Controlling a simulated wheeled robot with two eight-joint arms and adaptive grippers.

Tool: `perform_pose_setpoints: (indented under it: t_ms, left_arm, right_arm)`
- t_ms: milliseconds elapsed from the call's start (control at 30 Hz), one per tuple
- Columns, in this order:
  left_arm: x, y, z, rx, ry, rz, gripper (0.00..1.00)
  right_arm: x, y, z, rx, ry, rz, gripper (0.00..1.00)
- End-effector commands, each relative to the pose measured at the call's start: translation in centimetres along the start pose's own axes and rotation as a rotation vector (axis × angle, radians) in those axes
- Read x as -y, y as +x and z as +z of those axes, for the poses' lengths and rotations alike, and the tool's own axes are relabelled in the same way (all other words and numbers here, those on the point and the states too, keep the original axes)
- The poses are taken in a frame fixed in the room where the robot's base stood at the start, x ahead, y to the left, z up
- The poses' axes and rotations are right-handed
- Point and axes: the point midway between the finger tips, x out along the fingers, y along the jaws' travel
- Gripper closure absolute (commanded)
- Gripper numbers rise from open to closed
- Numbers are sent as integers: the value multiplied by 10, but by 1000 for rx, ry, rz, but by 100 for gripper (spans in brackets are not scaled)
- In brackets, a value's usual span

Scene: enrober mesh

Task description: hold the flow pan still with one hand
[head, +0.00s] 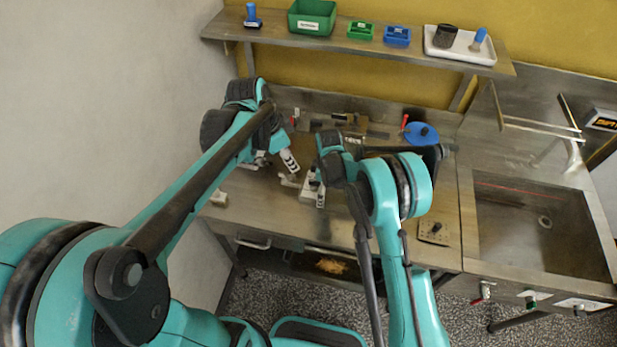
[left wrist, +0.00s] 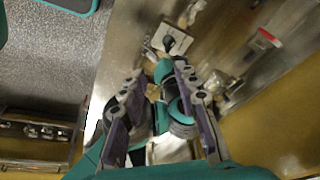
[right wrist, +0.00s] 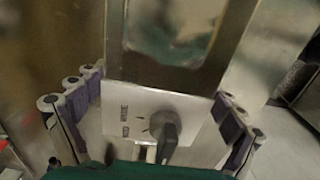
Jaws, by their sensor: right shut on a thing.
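In the right wrist view my right gripper (right wrist: 158,97) has its fingers on both sides of a pale metal box (right wrist: 140,104) with a black knob and small labels. A shiny metal channel (right wrist: 175,40) runs on beyond the box; I cannot tell whether this is the flow pan. In the head view the box (head: 309,192) stands mid-bench, with my right gripper largely hidden at it. My left gripper (head: 276,158) is just left of it and above the bench. In the left wrist view the left fingers (left wrist: 157,74) are apart, with the box (left wrist: 176,36) beyond them.
A blue round thing (head: 421,134) lies at the bench's back right. A small plate with dark marks (head: 434,231) lies near the front right, beside the sink (head: 540,230). A shelf (head: 365,50) with bins overhangs the back. My two arms are close together.

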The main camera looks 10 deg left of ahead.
Motion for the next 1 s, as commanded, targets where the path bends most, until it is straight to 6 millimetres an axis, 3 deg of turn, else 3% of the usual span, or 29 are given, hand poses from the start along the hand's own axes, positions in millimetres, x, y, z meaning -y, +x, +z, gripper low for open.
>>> perform_pose_setpoints:
  t_ms: [200,433,767,1000]
  left_arm:
    - [39,43,-14,-18,287,141,69]
    - [65,84,-17,-74,534,251,69]
    - [70,113,-16,-110,649,296,69]
    - [56,156,-16,-110,649,295,69]
  right_arm:
    - [0,0,0,0,0,0,51]
    - [0,0,0,0,0,0,51]
    - [0,0,0,0,0,0,51]
    - [0,0,0,0,0,0,51]
